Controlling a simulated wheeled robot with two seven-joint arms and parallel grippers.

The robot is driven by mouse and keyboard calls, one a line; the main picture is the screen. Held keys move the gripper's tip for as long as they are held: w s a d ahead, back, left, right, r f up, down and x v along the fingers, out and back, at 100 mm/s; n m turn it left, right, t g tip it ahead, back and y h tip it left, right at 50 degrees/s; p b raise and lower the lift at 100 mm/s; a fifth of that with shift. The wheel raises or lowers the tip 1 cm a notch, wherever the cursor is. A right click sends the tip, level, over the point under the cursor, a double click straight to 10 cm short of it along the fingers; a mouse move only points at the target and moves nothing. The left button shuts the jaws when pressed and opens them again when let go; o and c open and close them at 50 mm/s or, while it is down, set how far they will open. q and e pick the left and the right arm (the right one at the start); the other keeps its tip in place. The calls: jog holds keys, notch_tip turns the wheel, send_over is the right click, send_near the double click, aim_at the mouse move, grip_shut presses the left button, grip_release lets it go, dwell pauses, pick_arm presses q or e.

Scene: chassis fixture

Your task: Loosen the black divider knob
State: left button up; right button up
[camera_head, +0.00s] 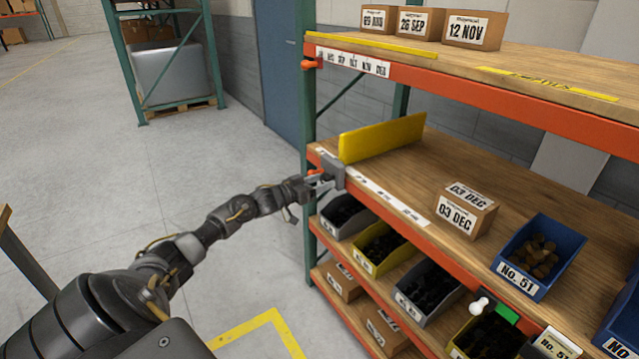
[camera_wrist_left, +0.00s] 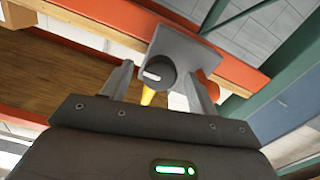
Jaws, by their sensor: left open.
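The black divider knob (camera_wrist_left: 157,73) shows in the left wrist view, round with a pale bar across its face. It sits in front of a grey bracket plate (camera_wrist_left: 184,49), which also shows in the head view (camera_head: 331,168) at the left end of the middle shelf's front edge. A yellow divider (camera_head: 382,138) stands upright behind it on the shelf. My left gripper (camera_head: 318,181) is open at the bracket. Its fingers (camera_wrist_left: 158,75) lie on either side of the knob; I cannot tell whether they touch it. My right gripper is not in view.
The middle shelf (camera_head: 415,170) holds a box marked 03 DEC (camera_head: 466,211) and a blue bin (camera_head: 540,256). Several bins with dark parts sit below. A green rack post (camera_head: 308,90) stands close to my gripper. The floor (camera_head: 150,190) at left is open.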

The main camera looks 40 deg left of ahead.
pick_arm(q)
jog(key=c, duration=1)
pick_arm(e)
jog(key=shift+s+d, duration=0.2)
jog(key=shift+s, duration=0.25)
pick_arm(q)
jog(key=shift+r, duration=0.1)
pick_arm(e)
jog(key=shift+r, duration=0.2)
